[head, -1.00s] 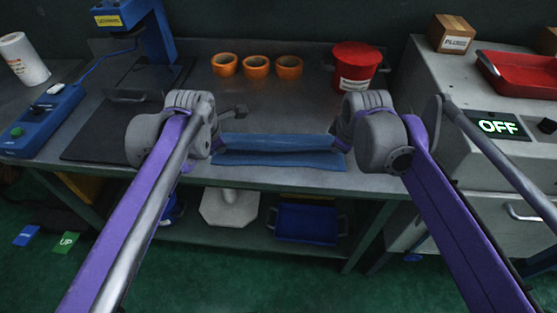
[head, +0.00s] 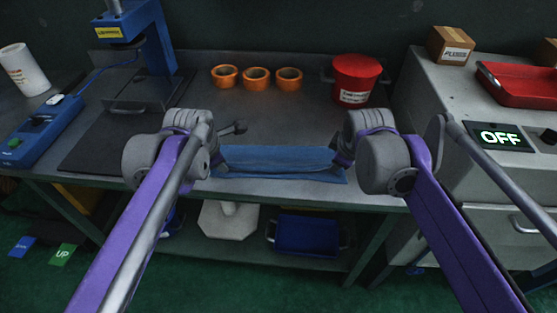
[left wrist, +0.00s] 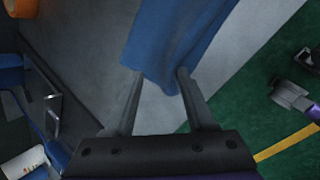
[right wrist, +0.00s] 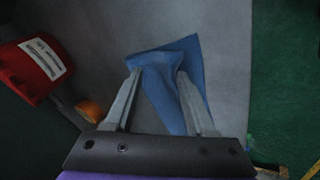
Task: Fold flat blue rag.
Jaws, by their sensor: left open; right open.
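The blue rag (head: 280,160) lies as a long narrow strip on the grey bench near its front edge, with a lengthwise crease. My left gripper (head: 220,166) is at its left end. In the left wrist view the open fingers (left wrist: 160,74) straddle the rag's end (left wrist: 172,40). My right gripper (head: 340,163) is at the right end. In the right wrist view its open fingers (right wrist: 159,74) stand either side of the rag's rumpled end (right wrist: 160,65), with a corner spreading beyond. My wrists partly hide both ends in the head view.
Several orange rings (head: 256,78) and a red pot (head: 356,80) stand behind the rag. A blue press (head: 150,45) on a dark mat is at left. A grey cabinet (head: 440,100) stands at right.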

